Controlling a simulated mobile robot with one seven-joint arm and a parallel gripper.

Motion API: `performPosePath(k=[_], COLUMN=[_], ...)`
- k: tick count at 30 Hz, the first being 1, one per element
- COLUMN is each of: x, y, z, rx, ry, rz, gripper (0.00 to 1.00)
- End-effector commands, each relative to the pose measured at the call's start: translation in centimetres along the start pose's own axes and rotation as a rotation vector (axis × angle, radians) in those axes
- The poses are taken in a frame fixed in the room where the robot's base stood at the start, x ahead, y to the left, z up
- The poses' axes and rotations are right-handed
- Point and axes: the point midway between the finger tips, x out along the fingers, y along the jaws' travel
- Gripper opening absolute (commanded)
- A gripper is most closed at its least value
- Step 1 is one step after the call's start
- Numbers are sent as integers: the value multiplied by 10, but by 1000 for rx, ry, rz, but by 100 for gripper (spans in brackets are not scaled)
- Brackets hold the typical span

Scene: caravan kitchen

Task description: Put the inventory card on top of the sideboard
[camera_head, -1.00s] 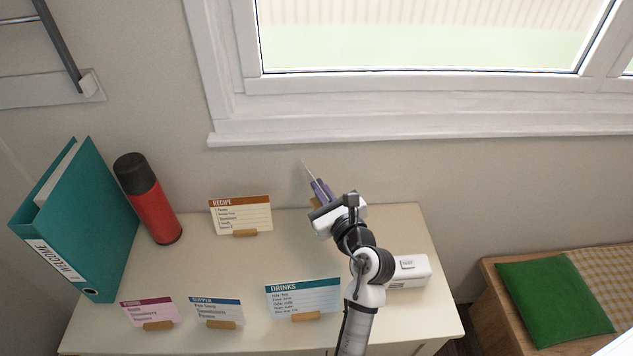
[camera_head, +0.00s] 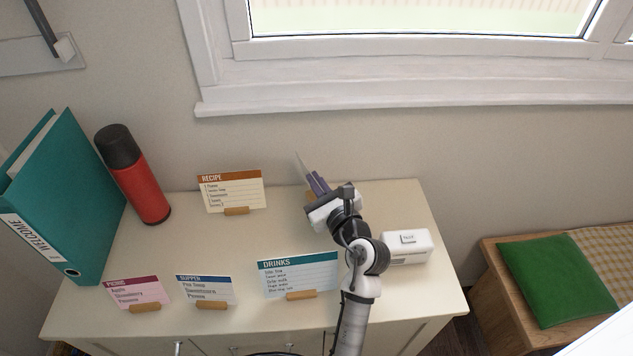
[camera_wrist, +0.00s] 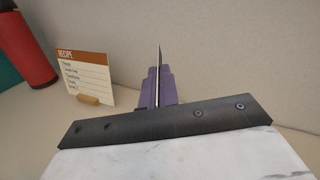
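A thin card (camera_head: 301,166), seen almost edge-on, stands between the purple fingers of my gripper (camera_head: 318,184) over the back of the sideboard top (camera_head: 390,205). Its writing cannot be read, so I cannot confirm it is the inventory card. A bit of brown shows low beside the fingers, perhaps its wooden holder. In the wrist view the card (camera_wrist: 159,62) rises as a dark thin line between the fingers (camera_wrist: 157,88), which sit close on both sides of it. My gripper looks shut on it. Its lower edge is hidden, so I cannot tell whether it touches the top.
A recipe card (camera_head: 232,192) stands left of my gripper. Picnic (camera_head: 135,292), supper (camera_head: 206,290) and drinks (camera_head: 300,274) cards line the front. A red flask (camera_head: 135,175) and teal binder (camera_head: 70,200) stand left. A white box (camera_head: 407,247) sits right. The middle-left top is clear.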

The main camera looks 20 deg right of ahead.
Motion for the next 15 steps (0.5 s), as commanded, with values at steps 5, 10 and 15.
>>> performPosePath(k=[5, 10, 15], x=[0, 0, 0], y=[0, 1, 2], z=[0, -3, -7], rx=[0, 0, 0], ry=[0, 0, 1], rz=[0, 0, 1], gripper=[0, 0, 0])
